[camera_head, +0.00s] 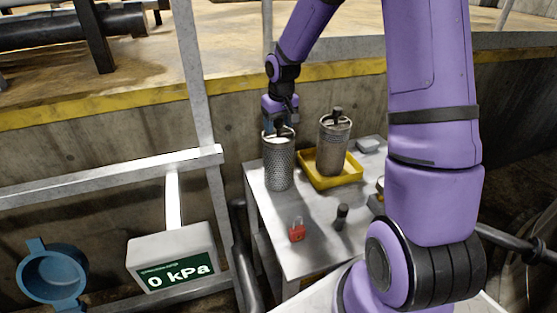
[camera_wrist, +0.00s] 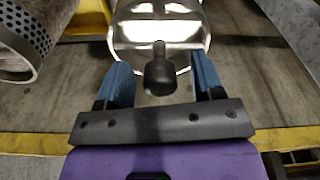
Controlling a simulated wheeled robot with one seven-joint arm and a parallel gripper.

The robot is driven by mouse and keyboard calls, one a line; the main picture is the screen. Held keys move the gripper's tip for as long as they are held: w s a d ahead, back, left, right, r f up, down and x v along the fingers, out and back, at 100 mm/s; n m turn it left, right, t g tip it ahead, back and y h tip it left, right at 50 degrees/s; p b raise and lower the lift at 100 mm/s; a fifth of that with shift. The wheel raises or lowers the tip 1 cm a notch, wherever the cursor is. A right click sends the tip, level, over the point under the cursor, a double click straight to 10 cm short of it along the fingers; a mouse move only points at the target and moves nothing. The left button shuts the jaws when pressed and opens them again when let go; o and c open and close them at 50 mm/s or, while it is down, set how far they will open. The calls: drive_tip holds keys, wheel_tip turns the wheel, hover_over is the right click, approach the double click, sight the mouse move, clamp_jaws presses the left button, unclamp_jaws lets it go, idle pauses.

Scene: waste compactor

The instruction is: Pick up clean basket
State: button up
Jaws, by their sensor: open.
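The clean basket (camera_head: 278,165), a grey perforated cylinder with a pale top, stands upright on the left of a metal table. My gripper (camera_head: 280,120) is right above it, pointing down at its top handle. In the wrist view, the blue fingers of my gripper (camera_wrist: 160,66) are apart, with the dark handle knob (camera_wrist: 160,76) between them. The basket's shiny rim (camera_wrist: 122,42) shows behind the knob. I see a gap on both sides of the knob. The lower part of the basket is out of the wrist view.
A second, browner basket (camera_head: 333,150) stands in a yellow tray (camera_head: 340,183) to the right. A red padlock-like item (camera_head: 297,230) and a small dark item (camera_head: 341,216) are on the table (camera_head: 300,257). A railing post (camera_head: 203,100) and a "0 kPa" display (camera_head: 172,258) are to the left.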

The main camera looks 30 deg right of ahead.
clamp_jaws()
drive_tip(key=shift+r, duration=0.15)
idle(0.4)
